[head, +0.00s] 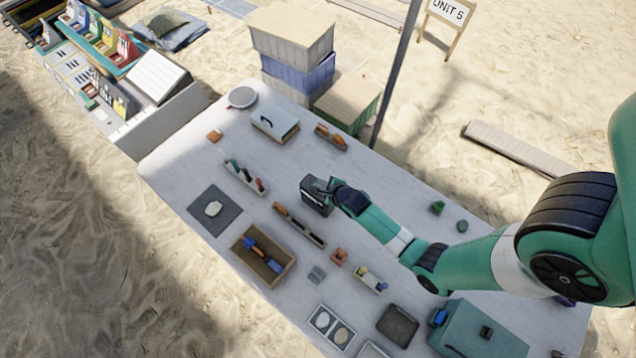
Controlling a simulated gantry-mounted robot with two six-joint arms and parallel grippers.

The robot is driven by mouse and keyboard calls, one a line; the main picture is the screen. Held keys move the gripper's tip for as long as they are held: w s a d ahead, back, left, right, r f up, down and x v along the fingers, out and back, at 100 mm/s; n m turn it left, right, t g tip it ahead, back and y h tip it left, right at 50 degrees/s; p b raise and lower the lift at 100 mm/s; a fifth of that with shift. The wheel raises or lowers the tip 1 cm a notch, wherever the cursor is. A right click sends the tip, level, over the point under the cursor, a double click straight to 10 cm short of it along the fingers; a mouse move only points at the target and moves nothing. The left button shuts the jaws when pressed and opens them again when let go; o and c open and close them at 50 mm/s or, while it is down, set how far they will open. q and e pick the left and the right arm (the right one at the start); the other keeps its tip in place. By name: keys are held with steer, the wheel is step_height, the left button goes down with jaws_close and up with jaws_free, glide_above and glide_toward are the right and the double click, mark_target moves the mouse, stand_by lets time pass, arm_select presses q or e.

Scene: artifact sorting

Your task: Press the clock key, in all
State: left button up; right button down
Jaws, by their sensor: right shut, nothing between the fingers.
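A small dark box-shaped device (315,198), which looks like the clock, stands near the middle of the white table. My right arm reaches in from the right, and my right gripper (328,187) is at the device's upper right side. The gripper is shut with nothing held, and its tips touch or nearly touch the device; I cannot tell which. The clock's key is too small or hidden behind the gripper to make out. My left gripper is not in view.
Around the device on the table (215,150) lie narrow tool racks (245,178), a wooden tray (286,267), a grey mat (200,203) with a pale stone, and a white box (275,122). A teal case (478,335) stands at the lower right. Stacked crates (293,40) and a dark pole (396,75) stand behind.

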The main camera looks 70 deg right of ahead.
steer(key=shift+f, duration=0.1)
stand_by(0.3)
steer(key=shift+f+b, duration=0.35)
steer(key=shift+b, duration=0.15)
steer(key=shift+f+b, duration=0.35)
stand_by(0.4)
steer(key=shift+r+p, duration=0.65)
steer(key=shift+r, duration=0.15)
step_height(320, 180, up, 5)
steer(key=p, duration=0.4)
stand_by(0.3)
